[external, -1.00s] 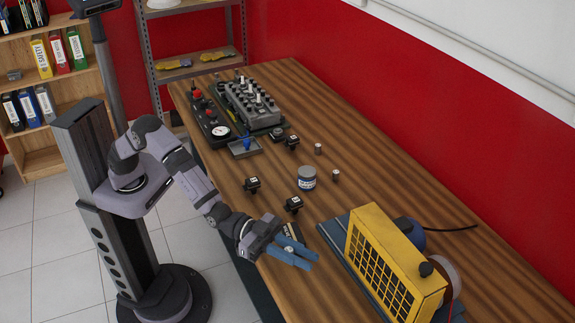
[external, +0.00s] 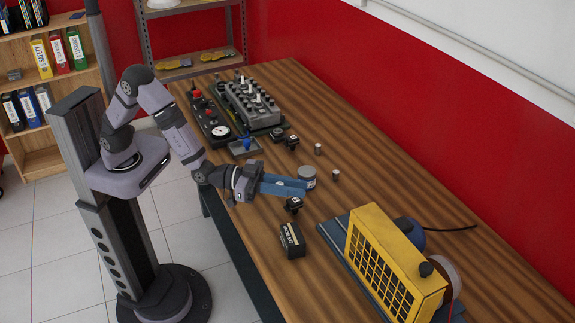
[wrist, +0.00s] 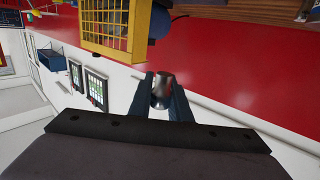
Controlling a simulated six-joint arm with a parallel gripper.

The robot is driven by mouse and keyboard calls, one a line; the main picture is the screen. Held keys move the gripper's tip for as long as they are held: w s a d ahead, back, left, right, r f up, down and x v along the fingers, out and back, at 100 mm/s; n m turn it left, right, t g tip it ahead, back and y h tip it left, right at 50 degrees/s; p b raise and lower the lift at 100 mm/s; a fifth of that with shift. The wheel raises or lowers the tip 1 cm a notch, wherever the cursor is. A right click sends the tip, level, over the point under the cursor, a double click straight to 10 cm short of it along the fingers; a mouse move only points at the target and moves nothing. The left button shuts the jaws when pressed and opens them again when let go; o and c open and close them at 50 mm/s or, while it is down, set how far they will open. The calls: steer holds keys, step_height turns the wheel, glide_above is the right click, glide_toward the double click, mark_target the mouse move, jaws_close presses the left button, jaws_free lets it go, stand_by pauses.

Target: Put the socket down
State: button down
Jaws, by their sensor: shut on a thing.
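A shiny metal socket (wrist: 161,92) is held between the two fingertips of my gripper (wrist: 163,95) in the wrist view. In the external view my gripper (external: 286,187) points right across the table, with its blue fingers roughly level. I cannot make out the held socket there. The fingers overlap the lower part of a grey-topped jar (external: 307,171); whether they touch it, I cannot tell. Two small metal cylinders (external: 318,148) (external: 336,174) stand on the wooden table (external: 440,240) beyond the jar.
A black box (external: 291,240) and a small black part (external: 294,204) are on the near side. A yellow caged machine (external: 385,265) fills the right end. An engine block (external: 250,104) and gauge panel (external: 210,120) stand at the far left. The table's middle right is clear.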

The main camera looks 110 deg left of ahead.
steer(key=s+a+y+p, duration=0.1)
steer(key=s+a+p, duration=0.2)
steer(key=s+a, duration=0.3)
steer(key=s+f+h, duration=0.1)
steer(key=s+f, duration=0.2)
steer(key=s+d+f+m+h, duration=0.1)
steer(key=s+f, duration=0.3)
steer(key=s+d+f+h+p, duration=0.1)
steer(key=s+f, duration=0.2)
steer(key=f, duration=0.1)
steer(key=shift+s+f, duration=0.1)
steer(key=shift+s, duration=0.3)
steer(key=shift+s+d+f+m, duration=0.2)
steer(key=shift+s+f+m, duration=0.15)
steer(key=shift+s, duration=0.2)
steer(key=shift+f, duration=0.1)
